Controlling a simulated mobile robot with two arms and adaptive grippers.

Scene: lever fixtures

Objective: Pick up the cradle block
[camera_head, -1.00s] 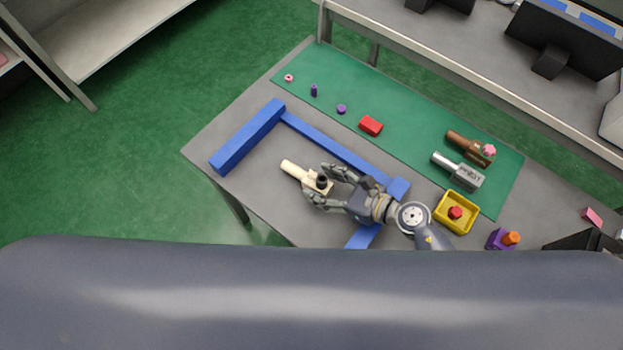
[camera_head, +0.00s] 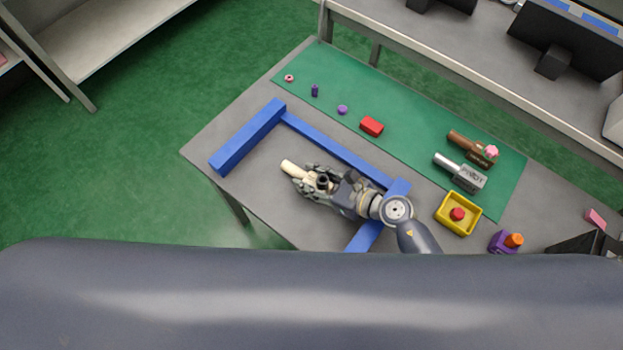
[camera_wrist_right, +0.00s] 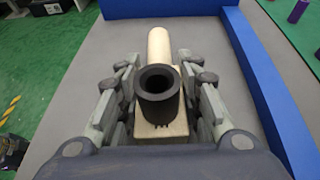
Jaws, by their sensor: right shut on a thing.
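The cradle block is taken to be the cream piece (camera_head: 289,167) with a long rounded arm and a black ring on its square end, on the grey table inside the blue frame. In the right wrist view the cream block (camera_wrist_right: 160,45) lies between the fingers, its black ring (camera_wrist_right: 159,92) facing the camera. My right gripper (camera_head: 312,182) is shut on its square end, with a finger on each side. It also shows in the right wrist view (camera_wrist_right: 160,110). I cannot tell whether the block touches the table. My left gripper is not in view.
A blue frame (camera_head: 245,138) borders the block on its left, far and right sides. A green mat (camera_head: 400,120) behind holds a red block (camera_head: 371,126), a silver piece (camera_head: 465,177) and a brown piece (camera_head: 470,147). A yellow tray (camera_head: 443,220) stands to the right.

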